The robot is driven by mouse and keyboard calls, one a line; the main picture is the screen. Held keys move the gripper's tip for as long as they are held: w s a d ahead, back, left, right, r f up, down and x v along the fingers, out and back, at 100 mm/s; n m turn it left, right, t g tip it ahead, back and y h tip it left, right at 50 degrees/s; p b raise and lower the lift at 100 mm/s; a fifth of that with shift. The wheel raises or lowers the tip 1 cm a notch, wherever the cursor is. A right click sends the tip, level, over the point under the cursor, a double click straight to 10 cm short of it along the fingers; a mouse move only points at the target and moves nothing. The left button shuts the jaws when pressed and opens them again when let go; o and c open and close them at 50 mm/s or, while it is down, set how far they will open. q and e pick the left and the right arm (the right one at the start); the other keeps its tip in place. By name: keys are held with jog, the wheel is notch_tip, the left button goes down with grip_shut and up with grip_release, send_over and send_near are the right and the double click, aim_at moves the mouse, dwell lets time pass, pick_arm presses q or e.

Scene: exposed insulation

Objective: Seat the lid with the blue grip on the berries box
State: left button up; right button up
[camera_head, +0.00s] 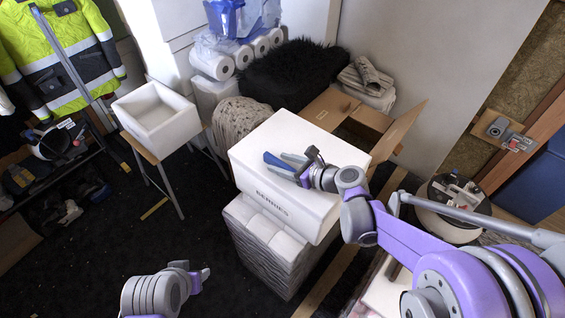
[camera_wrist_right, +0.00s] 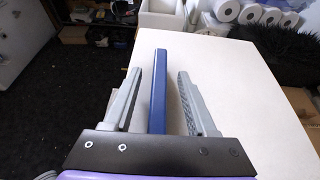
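The white berries box (camera_head: 272,205), with its name on the front, stands on a stack of pale packs. A flat white lid (camera_head: 262,138) covers its top; I cannot make out a seam or whether it lies fully down. The lid's blue grip (camera_head: 277,160) rises from it. My right gripper (camera_head: 296,163) is over the lid at the grip. In the right wrist view the blue grip (camera_wrist_right: 158,90) stands between the two grey fingers, with a gap on both sides. My left gripper (camera_head: 200,276) is low in the head view, away from the box; its finger opening is unclear.
An open white box (camera_head: 155,118) stands on a small table at the left. Paper rolls (camera_head: 240,55), a black furry cushion (camera_head: 292,72) and an open cardboard box (camera_head: 375,125) crowd behind the berries box. Dark floor (camera_head: 120,235) is clear at the left front.

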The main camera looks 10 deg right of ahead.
jog(key=v, duration=1.1)
jog(key=shift+p, duration=0.3)
jog(key=s+n, duration=0.1)
jog(key=n, duration=0.1)
jog(key=s+a+n+g+h+p, duration=0.1)
jog(key=s+n, duration=0.1)
jog(key=s+n+g+p, duration=0.1)
jog(key=s+n, duration=0.1)
jog(key=shift+a+h, duration=0.3)
jog(key=shift+h, duration=0.1)
jog(key=s+d+n+g+h+p, duration=0.1)
jog(key=s+d+n+h+p, duration=0.1)
jog(key=s+n, duration=0.4)
jog(key=s+d+n+g+h+p, duration=0.1)
jog(key=s+d+n+h, duration=0.3)
jog(key=n, duration=1.1)
jog(key=s+h+p, duration=0.1)
jog(key=s, duration=0.2)
jog(key=shift+d+r+h+p, duration=0.3)
jog(key=shift+d+h, duration=0.05)
jog(key=shift+h, duration=0.05)
jog(key=shift+s, duration=0.15)
